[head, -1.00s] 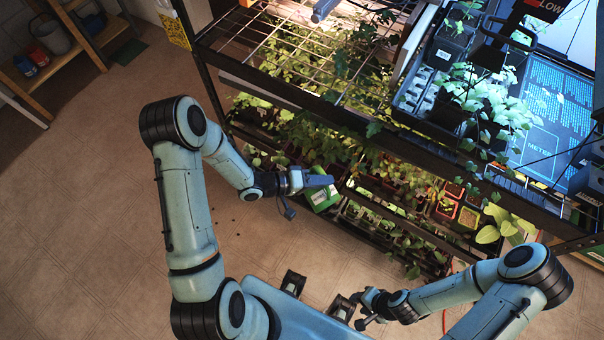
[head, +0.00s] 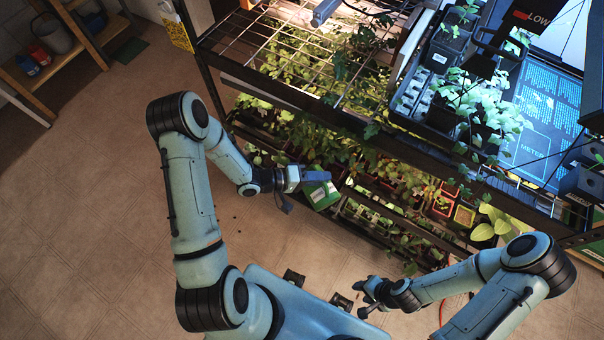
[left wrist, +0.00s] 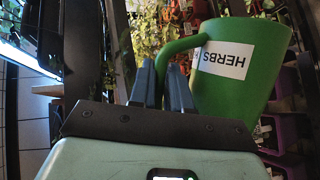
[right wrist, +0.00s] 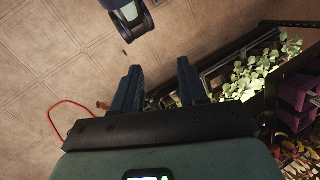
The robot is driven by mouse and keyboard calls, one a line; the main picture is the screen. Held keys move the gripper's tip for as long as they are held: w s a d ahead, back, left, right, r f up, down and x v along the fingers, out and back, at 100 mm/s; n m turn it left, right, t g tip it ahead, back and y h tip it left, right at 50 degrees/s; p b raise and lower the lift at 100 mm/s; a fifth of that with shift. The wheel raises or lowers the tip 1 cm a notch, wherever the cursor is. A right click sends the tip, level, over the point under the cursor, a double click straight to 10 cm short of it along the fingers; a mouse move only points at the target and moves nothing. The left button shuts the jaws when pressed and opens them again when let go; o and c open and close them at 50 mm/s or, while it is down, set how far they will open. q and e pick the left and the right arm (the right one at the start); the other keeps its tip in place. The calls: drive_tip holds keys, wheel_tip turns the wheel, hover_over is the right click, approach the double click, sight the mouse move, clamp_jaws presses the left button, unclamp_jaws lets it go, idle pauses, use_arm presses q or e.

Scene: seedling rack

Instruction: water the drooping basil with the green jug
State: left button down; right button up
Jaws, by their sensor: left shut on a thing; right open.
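The green jug (head: 322,199) is by the front of the plant rack in the head view, partly hidden by my left gripper (head: 318,178). In the left wrist view the jug (left wrist: 265,75) has a white HERBS label, and my left gripper (left wrist: 160,85) is shut on its handle (left wrist: 178,46). My right gripper (head: 362,299) is open and empty, low in front of the rack; its fingers (right wrist: 158,80) show apart in the right wrist view. Many leafy plants (head: 310,140) fill the lower shelves; I cannot tell which is the drooping basil.
The rack's dark front rail (head: 345,122) runs above the jug. A black seedling tray (head: 418,82) stands on the upper right shelf beside a blue METER panel (head: 540,120). A broad-leaved plant (head: 493,222) is lower right.

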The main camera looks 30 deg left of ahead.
sight(330, 203)
use_arm(q)
drive_tip(key=s+d+f+m+b, duration=0.1)
drive_tip(key=b, duration=0.2)
drive_tip(key=s+d+f+m+y+b, duration=0.1)
drive_tip(key=d+b, duration=0.1)
drive_tip(key=b, duration=0.1)
drive_tip(key=s+d+f+m+y+b, duration=0.1)
drive_tip(key=s+d+f+b, duration=0.1)
drive_tip(key=shift+s+d+f+b, duration=0.1)
drive_tip(key=shift+d+b, duration=0.1)
drive_tip(key=shift+b, duration=0.2)
drive_tip(key=shift+f, duration=0.1)
drive_tip(key=s+d+f+m+t+y, duration=0.3)
drive_tip(key=d+f+m+y, duration=0.2)
drive_tip(key=d+m, duration=0.3)
drive_tip(key=shift+s+f+t+y, duration=0.3)
drive_tip(key=shift+s+f+t, duration=0.1)
drive_tip(key=shift+f, duration=0.35)
use_arm(e)
drive_tip(key=s+f, duration=0.4)
drive_tip(key=f, duration=0.5)
drive_tip(key=shift+s+f+g, duration=0.2)
drive_tip(key=shift+f+g, duration=0.1)
